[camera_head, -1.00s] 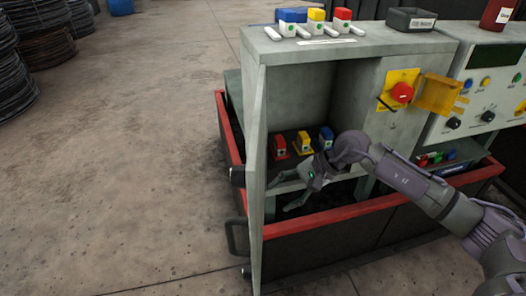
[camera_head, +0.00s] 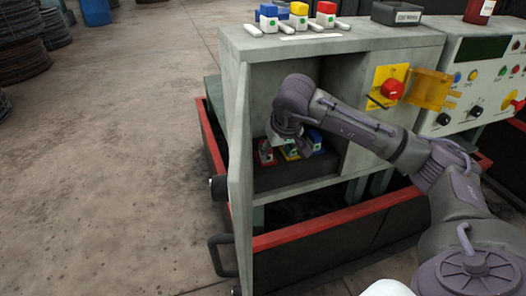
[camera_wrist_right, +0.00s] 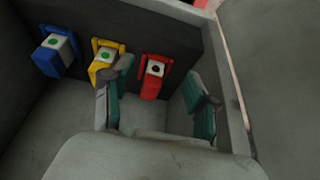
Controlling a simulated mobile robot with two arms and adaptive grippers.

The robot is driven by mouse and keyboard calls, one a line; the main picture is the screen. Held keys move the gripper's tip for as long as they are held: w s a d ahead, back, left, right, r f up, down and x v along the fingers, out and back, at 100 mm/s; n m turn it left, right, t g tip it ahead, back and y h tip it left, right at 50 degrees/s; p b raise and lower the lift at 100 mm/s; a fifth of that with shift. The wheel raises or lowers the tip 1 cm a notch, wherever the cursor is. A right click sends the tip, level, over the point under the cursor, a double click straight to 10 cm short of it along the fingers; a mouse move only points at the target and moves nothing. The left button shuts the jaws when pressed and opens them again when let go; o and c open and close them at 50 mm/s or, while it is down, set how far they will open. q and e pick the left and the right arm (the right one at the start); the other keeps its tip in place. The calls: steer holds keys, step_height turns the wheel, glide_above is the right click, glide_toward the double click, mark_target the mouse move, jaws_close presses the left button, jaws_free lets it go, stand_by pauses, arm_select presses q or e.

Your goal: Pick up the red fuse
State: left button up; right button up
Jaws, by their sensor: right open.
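The red fuse (camera_head: 266,153) sits in the cabinet's recess, leftmost of a row in the head view. In the right wrist view the red fuse (camera_wrist_right: 152,88) has a white face with a dark dot and a red surround. My right gripper (camera_head: 282,143) is inside the recess, over the row, and partly hides it. In the right wrist view my right gripper (camera_wrist_right: 157,95) is open, its fingers on either side of the red fuse with gaps; I cannot tell whether it touches it. My left gripper is not in view.
A yellow fuse (camera_wrist_right: 104,62) and a blue fuse (camera_wrist_right: 56,54) stand beside the red one, with green dots. More coloured fuses, including a red one (camera_head: 326,14), stand on the cabinet top. The open cabinet door (camera_head: 240,180) and the red knob (camera_head: 391,89) flank the recess.

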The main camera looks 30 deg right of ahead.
steer(key=w, duration=0.2)
steer(key=w+d, duration=0.1)
steer(key=w, duration=0.2)
steer(key=shift+w+d, duration=0.15)
steer(key=shift+w, duration=0.05)
steer(key=shift+w+f, duration=0.2)
steer(key=shift+w, duration=0.15)
steer(key=x, duration=0.4)
steer(key=shift+d+f+b, duration=0.1)
steer(key=shift+f+b, duration=0.2)
steer(key=shift+f, duration=0.1)
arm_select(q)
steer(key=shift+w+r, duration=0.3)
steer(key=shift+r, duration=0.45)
arm_select(e)
steer(key=shift+r, duration=0.1)
jaws_close()
